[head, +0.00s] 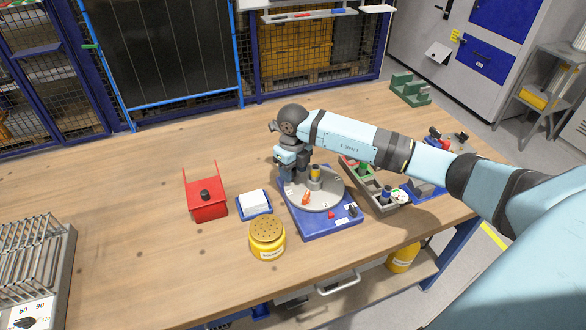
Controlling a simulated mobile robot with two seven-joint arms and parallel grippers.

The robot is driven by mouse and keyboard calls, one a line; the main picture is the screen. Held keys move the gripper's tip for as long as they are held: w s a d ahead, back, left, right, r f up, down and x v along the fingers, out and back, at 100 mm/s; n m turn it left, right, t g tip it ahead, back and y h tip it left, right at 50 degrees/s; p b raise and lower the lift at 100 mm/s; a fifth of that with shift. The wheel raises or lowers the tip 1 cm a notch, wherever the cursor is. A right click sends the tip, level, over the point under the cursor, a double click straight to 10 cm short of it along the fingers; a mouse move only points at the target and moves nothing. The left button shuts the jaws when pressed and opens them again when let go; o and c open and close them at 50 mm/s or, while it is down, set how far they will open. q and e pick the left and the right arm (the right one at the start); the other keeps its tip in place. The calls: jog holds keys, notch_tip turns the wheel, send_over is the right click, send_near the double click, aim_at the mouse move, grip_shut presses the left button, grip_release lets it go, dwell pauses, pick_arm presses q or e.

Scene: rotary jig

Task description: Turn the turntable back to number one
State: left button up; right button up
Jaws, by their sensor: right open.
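The turntable is a round grey disc (322,199) on a blue base plate (322,228). A grey holder with a yellow-and-dark cylindrical piece (315,173) stands upright on the disc. A small orange-red part (306,197) sits at the disc's front left. The numbers on the disc are too small to read. My right gripper (291,174) is at the far left edge of the disc, pointing down, and is open. Its fingertips are partly hidden, and I cannot tell whether they touch the disc. My left gripper is not in view.
A blue tray with a white block (254,200), a red holder (205,195) and a yellow perforated canister (267,238) stand left of the turntable. A grey tray with coloured pieces (374,187) is close on the right. The far left tabletop is mostly clear; a wire rack (32,262) stands front left.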

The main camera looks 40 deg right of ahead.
grip_shut()
jog(key=shift+d+m, duration=0.15)
jog(key=shift+m, duration=0.15)
